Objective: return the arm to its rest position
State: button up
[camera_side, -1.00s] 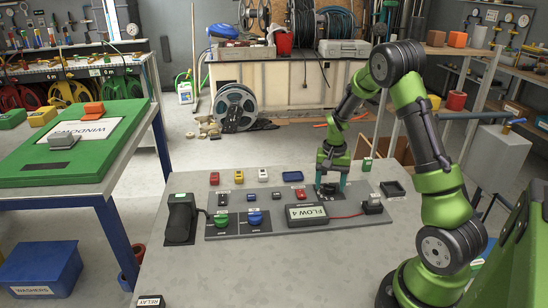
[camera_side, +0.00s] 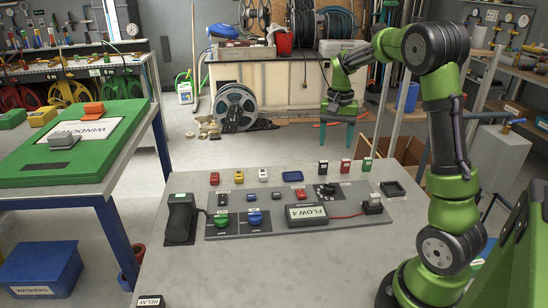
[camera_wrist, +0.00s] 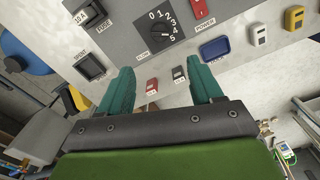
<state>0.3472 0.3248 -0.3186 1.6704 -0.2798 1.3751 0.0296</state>
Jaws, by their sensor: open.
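My gripper (camera_side: 337,130) is in the air above and beyond the far edge of the control panel (camera_side: 226,198), with its teal fingers pointing down. The fingers are apart with nothing between them, as the wrist view also shows (camera_wrist: 163,88). The black dial (camera_side: 325,189) stands on the panel, clear of the fingers; its numbered scale shows in the wrist view (camera_wrist: 157,28). A display box (camera_side: 307,213) on the panel reads FLOW 4.
Switches and a green button (camera_side: 221,219) and blue button (camera_side: 254,218) sit on the panel. A bench with a green board (camera_side: 30,170) stands at left. A hose reel (camera_side: 236,107) and a cardboard box (camera_side: 402,152) stand behind. The air around my gripper looks free.

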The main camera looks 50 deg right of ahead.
jog(key=shift+r, duration=0.8)
jog(key=s+a+r+n+t, duration=0.1)
jog(key=s+a+n+t, duration=0.1)
jog(key=a, duration=0.7)
jog(key=s+a+r+n+t+y, duration=0.1)
jog(key=s+a+n, duration=0.3)
jog(key=a, duration=0.5)
jog(key=s+a+r+n+t+y, duration=0.1)
jog(key=s+a+r+n+t, duration=0.1)
jog(key=a, duration=0.7)
jog(key=s+r+t, duration=0.1)
jog(key=s+t, duration=0.1)
jog(key=shift+s+r+n, duration=0.25)
jog(key=shift+s+n, duration=0.15)
